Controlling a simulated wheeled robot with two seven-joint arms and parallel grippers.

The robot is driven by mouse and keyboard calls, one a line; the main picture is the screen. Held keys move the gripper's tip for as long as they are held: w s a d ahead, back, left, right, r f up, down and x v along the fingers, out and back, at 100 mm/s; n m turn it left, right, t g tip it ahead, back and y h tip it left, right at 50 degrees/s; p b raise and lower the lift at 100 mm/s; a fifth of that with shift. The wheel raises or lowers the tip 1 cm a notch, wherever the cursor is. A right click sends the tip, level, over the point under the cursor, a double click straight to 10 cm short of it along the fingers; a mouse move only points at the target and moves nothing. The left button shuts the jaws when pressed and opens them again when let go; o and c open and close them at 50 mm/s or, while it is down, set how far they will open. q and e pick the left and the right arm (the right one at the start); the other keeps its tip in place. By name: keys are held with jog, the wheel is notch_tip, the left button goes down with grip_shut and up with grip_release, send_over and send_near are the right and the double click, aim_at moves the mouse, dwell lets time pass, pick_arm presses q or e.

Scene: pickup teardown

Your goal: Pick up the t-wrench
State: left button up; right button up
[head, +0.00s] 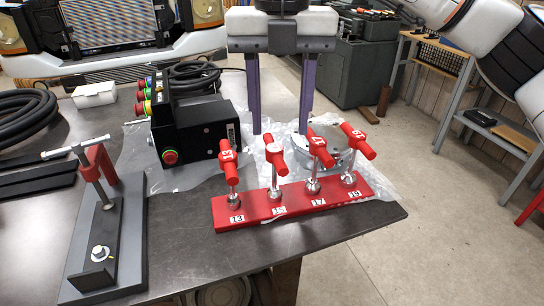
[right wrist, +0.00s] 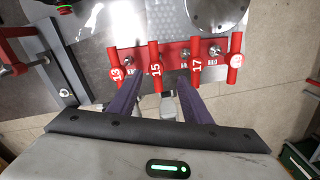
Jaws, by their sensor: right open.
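Several t-wrenches with red T-handles and silver shafts stand upright in a red rack (head: 261,208) near the table's front edge. From left to right they are the 13 wrench (head: 229,163), the 15 wrench (head: 276,157), the 17 wrench (head: 320,151) and the 19 wrench (head: 357,141). My right gripper (head: 280,131) is open and empty, its purple fingers pointing down behind the rack in the head view. In the right wrist view, its fingertips (right wrist: 162,80) lie close to the 15 wrench (right wrist: 155,65) and the 17 wrench (right wrist: 196,68). Contact cannot be told. My left gripper is not in view.
A black box with coloured buttons (head: 195,125) stands left of the rack on plastic sheeting. A grey fixture with a red clamp (head: 105,215) is at the front left. Black hoses (head: 25,115) lie far left. A round metal part (head: 338,150) sits behind the rack.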

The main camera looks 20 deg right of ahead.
aim_at(274, 147)
notch_tip(274, 147, down, 3)
jog(key=shift+f, duration=0.1)
jog(key=shift+w+a+f+p, duration=0.15)
jog(key=shift+f, duration=1.15)
jog(key=shift+w+a+f+p, duration=0.1)
jog(key=shift+a+f+p, duration=0.05)
jog(key=shift+f, duration=1.15)
grip_shut()
notch_tip(274, 147, up, 10)
jog(key=shift+r, duration=0.1)
jog(key=c, duration=0.6)
grip_release()
grip_shut()
